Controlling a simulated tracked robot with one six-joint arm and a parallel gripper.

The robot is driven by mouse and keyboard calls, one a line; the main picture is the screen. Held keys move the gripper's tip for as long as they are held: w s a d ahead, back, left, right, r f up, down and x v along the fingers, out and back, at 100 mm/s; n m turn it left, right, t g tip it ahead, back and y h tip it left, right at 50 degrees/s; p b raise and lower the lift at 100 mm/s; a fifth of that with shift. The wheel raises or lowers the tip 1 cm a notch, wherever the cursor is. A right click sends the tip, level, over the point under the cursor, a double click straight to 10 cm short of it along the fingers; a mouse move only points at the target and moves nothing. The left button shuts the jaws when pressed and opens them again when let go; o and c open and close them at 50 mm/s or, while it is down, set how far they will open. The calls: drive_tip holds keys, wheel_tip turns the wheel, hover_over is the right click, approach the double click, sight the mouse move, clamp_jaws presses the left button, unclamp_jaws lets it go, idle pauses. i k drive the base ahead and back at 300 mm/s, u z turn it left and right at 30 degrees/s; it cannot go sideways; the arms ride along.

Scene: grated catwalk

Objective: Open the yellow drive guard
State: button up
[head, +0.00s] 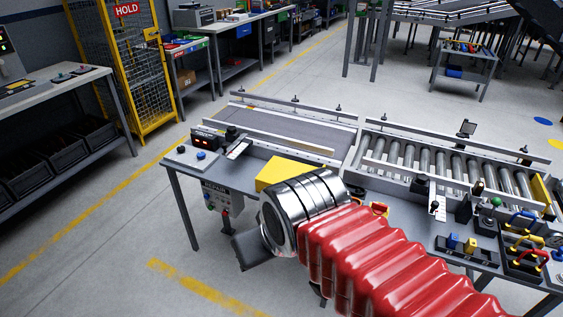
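A yellow box-shaped cover (282,172), which looks like the drive guard, sits at the front edge of the bench beside the belt conveyor (290,128). My arm's chrome joint and red ribbed sleeve hide its lower right part. I cannot see a hinge or latch on it, and it looks closed. A second yellow panel (540,191) stands at the right end of the roller conveyor. My arm crosses the lower middle of the picture from the bottom right. I cannot make out any gripper fingers; a dark grey block shows just below the chrome joint.
A control box (208,139) and button panel (190,155) are left of the cover. The roller conveyor (440,163) is to the right. Padlocks with coloured shackles (523,240) and small blocks (460,244) lie at the bench's right front. Floor is clear at left.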

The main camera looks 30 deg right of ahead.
sight(278, 169)
drive_tip(key=z, duration=0.05)
drive_tip(key=i, duration=1.55)
drive_tip(key=z, duration=0.6)
